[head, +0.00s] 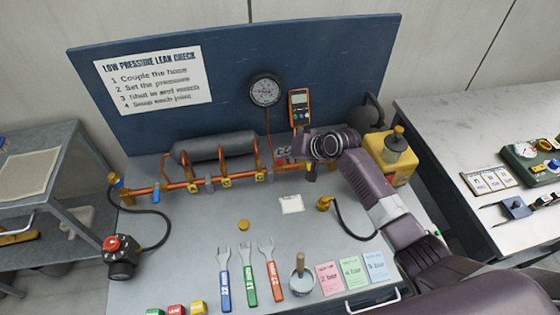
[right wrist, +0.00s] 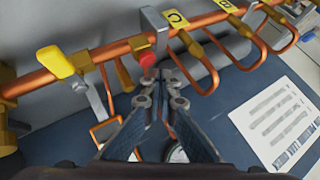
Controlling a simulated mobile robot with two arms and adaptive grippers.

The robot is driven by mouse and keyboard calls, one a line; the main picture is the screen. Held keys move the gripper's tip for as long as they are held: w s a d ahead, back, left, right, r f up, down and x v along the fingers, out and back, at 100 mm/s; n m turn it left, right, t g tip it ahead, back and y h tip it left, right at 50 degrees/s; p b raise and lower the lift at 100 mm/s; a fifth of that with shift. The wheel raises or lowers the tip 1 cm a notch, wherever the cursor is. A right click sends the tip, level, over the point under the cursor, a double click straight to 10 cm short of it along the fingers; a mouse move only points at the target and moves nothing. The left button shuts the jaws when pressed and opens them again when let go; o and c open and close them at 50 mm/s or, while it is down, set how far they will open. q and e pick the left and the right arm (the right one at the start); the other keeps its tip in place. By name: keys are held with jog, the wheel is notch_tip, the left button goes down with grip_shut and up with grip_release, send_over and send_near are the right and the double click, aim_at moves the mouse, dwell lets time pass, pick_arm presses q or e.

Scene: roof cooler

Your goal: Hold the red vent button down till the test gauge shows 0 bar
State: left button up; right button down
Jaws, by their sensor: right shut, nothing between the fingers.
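The red vent button (right wrist: 148,60) sits on the copper pipe (right wrist: 115,50) in the right wrist view. My right gripper (right wrist: 160,77) is shut and empty. Its fingertips are right by the button; I cannot tell whether they touch or press it. In the head view my right gripper (head: 284,153) reaches left to the pipe's right part and mostly hides the button. The round dial gauge (head: 265,90) is on the blue back panel; its reading is too small to make out. My left gripper is not in view.
A yellow-handled valve (right wrist: 60,62) and tagged copper loops (right wrist: 205,72) flank the button. An orange handheld meter (head: 299,107) is on the panel. A yellow container (head: 391,155) stands to the right. Wrenches (head: 248,275), a pot (head: 302,283) and coloured cards (head: 352,270) lie in front.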

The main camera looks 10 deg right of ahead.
aim_at(280, 163)
jog(key=shift+f, duration=0.15)
dwell(0.7)
jog(key=shift+f, duration=0.3)
jog(key=shift+s+f+b, duration=0.15)
jog(key=shift+f+b, duration=0.2)
jog(key=shift+f, duration=0.35)
dwell(6.2)
